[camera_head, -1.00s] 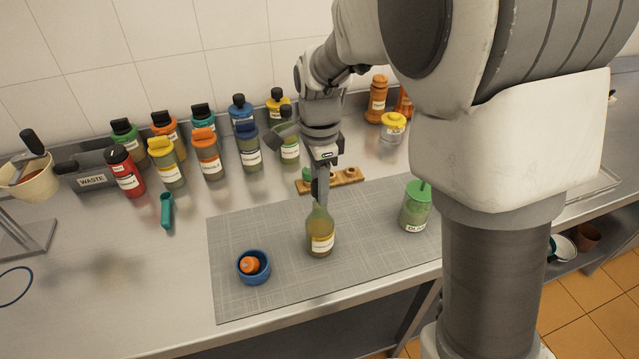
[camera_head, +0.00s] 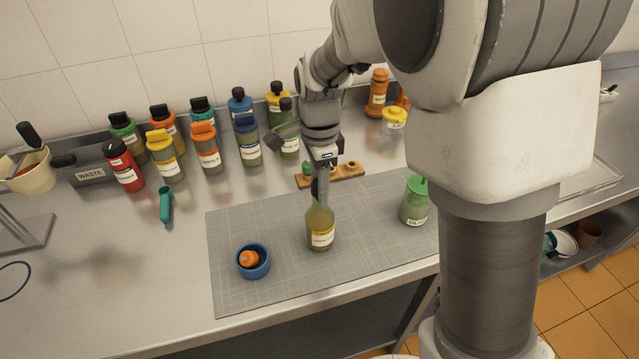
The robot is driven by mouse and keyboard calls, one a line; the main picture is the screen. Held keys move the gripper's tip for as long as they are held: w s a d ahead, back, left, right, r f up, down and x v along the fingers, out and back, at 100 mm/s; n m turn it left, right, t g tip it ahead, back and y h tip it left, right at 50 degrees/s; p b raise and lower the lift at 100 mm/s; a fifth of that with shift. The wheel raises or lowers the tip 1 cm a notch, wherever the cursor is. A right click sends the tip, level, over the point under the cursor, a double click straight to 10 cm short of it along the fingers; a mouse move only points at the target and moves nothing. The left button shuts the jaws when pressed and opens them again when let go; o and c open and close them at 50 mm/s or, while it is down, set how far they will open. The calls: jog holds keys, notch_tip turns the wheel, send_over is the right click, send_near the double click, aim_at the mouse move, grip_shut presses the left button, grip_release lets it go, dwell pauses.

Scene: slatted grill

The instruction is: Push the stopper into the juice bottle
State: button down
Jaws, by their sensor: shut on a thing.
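The juice bottle (camera_head: 320,230) stands upright on the grey mat, with yellow-brown contents and a white and yellow label. My gripper (camera_head: 320,194) points straight down, directly over the bottle's neck, with its fingers shut. The fingers hide the bottle's mouth and what they hold, so I cannot see the stopper itself or how deep it sits. A wooden rack (camera_head: 346,171) with holes lies behind the mat and holds a green stopper-like piece at its left end, partly beside my gripper.
A blue bowl (camera_head: 262,272) with an orange piece stands left of the bottle. A green-lidded jar (camera_head: 414,205) stands to the right. Several squeeze bottles (camera_head: 205,150) line the back wall. A teal tool (camera_head: 165,204) lies left of the grey mat (camera_head: 285,282).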

jog(key=shift+r+p, duration=0.85)
jog(key=shift+r, duration=0.25)
jog(key=shift+p, duration=0.35)
dwell(0.9)
jog(key=shift+f+b, duration=0.8)
jog(key=shift+f, duration=0.4)
jog(key=shift+r, duration=0.1)
jog(key=shift+r+p, duration=1)
jog(key=shift+r, duration=0.1)
jog(key=shift+p, duration=0.3)
dwell(0.9)
jog(key=shift+f+b, duration=0.8)
jog(key=shift+f, duration=0.4)
